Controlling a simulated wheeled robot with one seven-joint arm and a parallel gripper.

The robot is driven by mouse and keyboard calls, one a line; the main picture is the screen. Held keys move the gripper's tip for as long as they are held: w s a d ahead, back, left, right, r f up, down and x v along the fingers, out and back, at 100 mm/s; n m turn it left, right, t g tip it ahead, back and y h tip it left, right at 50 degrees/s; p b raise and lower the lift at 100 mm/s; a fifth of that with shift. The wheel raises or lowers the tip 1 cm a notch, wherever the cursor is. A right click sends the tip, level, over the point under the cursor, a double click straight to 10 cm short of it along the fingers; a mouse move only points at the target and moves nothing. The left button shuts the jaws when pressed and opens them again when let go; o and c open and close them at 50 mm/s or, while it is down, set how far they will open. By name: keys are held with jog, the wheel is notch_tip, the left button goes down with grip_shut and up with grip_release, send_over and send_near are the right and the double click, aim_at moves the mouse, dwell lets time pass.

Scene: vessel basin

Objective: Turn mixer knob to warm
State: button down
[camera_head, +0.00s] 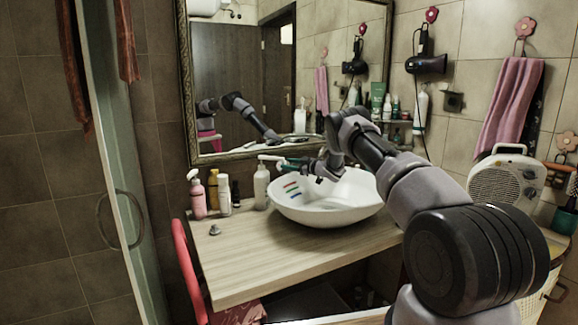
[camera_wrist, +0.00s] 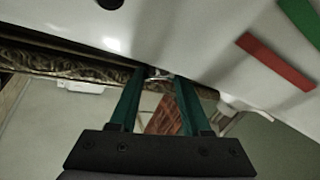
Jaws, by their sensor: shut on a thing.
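My gripper (camera_head: 287,162) reaches over the back left rim of the white vessel basin (camera_head: 340,205). In the wrist view, its two teal fingers (camera_wrist: 160,80) stand apart, with a small shiny metal piece, apparently the mixer knob (camera_wrist: 158,72), between their tips. The fingers are shut on it. Most of the mixer is hidden, so I cannot tell the knob's setting. Red (camera_wrist: 275,61) and green (camera_wrist: 302,20) strips lie on the basin's white surface. Coloured strips also show on the basin's inner left side in the head view.
The basin stands on a wooden counter (camera_head: 285,255). A white pump bottle (camera_head: 261,188), a pink bottle (camera_head: 197,197) and other small bottles stand left of it. A framed mirror (camera_head: 240,155) is behind. A fan heater (camera_head: 505,185) is at right. The counter's front left is mostly clear.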

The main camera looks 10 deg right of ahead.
jog(key=shift+c, duration=1.8)
grip_release()
